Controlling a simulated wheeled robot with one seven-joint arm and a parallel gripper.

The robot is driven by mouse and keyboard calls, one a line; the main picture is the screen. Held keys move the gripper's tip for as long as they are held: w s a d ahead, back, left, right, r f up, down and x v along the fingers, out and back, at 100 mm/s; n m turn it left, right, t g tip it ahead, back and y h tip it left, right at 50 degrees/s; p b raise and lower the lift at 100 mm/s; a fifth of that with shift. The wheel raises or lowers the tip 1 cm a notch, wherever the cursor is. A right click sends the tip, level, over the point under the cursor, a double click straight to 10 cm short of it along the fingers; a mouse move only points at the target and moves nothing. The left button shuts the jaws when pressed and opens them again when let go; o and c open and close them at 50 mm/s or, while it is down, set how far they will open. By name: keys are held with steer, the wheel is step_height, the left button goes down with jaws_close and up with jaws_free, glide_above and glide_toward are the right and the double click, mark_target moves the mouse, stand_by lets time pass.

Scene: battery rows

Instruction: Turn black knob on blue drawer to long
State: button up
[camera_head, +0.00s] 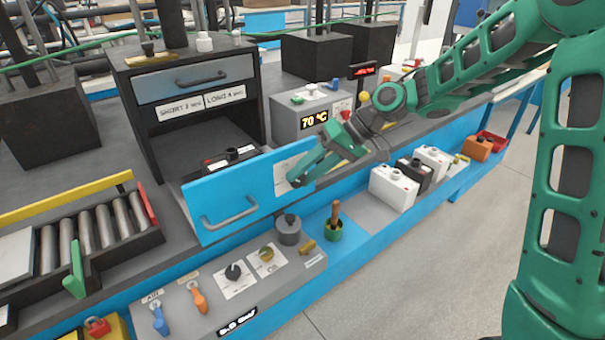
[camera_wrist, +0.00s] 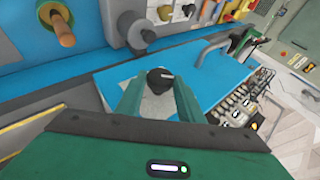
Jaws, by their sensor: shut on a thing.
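The blue drawer (camera_head: 250,190) is pulled out of the dark cabinet, with a grey handle on its front; its blue front (camera_wrist: 215,80) also fills much of the wrist view. The black knob (camera_wrist: 160,78) sits on a pale label plate on that front, with a short white mark on its top. My gripper (camera_head: 298,178) is at the right part of the drawer front. In the wrist view its green fingers (camera_wrist: 157,92) are on both sides of the knob and shut on it. In the head view the gripper hides the knob. The plate's text is not readable.
A dark battery (camera_head: 230,157) lies in the open drawer. The cabinet (camera_head: 135,105) has "SHORT" and "LONG" labels. Below the drawer is a grey panel (camera_head: 245,310) with knobs and levers. A green pot with a wooden handle (camera_head: 333,228) and several batteries (camera_head: 393,187) stand to the right.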

steer(key=shift+w+d+f+m+g+y, duration=0.2)
steer(key=shift+m+g+y, duration=0.1)
steer(key=shift+y, duration=0.35)
steer(key=shift+w+d+f+m+g+y, duration=0.1)
steer(key=shift+f+m+g+y, duration=0.15)
steer(key=shift+y, duration=0.4)
steer(key=o, duration=1)
steer(key=shift+s+r, duration=0.1)
steer(key=shift+o, duration=0.2)
steer(key=v, duration=1)
steer(key=shift+w+d, duration=0.25)
steer(key=shift+d, duration=0.25)
